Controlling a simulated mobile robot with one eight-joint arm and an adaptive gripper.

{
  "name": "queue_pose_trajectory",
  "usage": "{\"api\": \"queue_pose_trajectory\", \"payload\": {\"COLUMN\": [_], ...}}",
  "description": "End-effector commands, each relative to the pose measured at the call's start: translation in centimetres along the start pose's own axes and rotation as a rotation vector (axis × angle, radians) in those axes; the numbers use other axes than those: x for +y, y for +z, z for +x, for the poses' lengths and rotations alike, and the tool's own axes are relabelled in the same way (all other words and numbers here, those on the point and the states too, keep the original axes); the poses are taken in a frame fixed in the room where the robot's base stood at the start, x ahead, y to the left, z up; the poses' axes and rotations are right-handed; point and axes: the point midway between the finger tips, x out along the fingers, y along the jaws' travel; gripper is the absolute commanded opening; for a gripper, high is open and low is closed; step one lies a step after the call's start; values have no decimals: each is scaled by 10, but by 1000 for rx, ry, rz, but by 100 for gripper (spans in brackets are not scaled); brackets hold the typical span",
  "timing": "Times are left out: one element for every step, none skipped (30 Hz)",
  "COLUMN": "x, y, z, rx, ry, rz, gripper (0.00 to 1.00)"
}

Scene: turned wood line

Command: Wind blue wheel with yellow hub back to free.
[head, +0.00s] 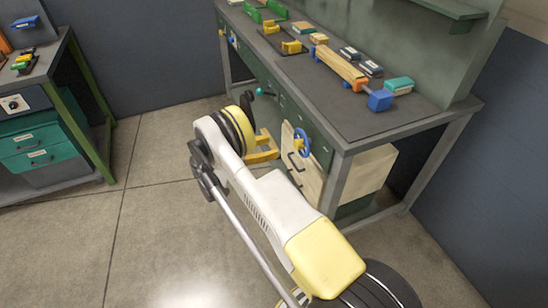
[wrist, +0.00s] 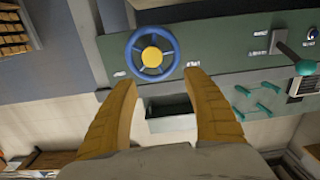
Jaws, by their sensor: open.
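The blue wheel with the yellow hub (wrist: 152,54) is mounted on the green front panel (wrist: 215,42) of the bench in the wrist view. In the head view the blue wheel (head: 302,141) shows on the bench front near its right corner. My gripper (wrist: 163,82) is open, its two yellow fingers apart and empty. The fingertips lie just below the wheel in the wrist picture, one to each side of it. Whether they touch it I cannot tell. In the head view my gripper (head: 262,150) is partly hidden behind my arm.
Wooden drawers (head: 306,166) stand under the bench. The bench top (head: 375,117) holds blocks and a long wooden piece. Open floor lies left.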

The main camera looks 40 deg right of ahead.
Motion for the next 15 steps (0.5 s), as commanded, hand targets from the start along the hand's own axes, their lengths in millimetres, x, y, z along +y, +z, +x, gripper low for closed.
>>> {"api": "queue_pose_trajectory", "payload": {"x": [4, 6, 8, 9, 9, 10, 10, 10, 10, 10, 10, 10, 11, 11, 11], "y": [9, 12, 14, 16, 16, 17, 17, 17, 17, 17, 17, 17, 17, 17, 16], "z": [1, 2, 3, 4, 6, 10, 13, 17, 23, 29, 35, 43, 50, 56, 64], "rx": [18, 26, 34, 38, 41, 42, 42, 42, 41, 41, 41, 41, 40, 40, 40], "ry": [12, 17, 21, 24, 26, 27, 28, 27, 27, 28, 28, 27, 28, 28, 27], "rz": [22, 32, 42, 48, 51, 53, 54, 53, 53, 52, 52, 52, 51, 51, 51], "gripper": [59, 59, 59, 59, 59, 59, 59, 59, 59, 59, 59, 59, 59, 59, 59]}}
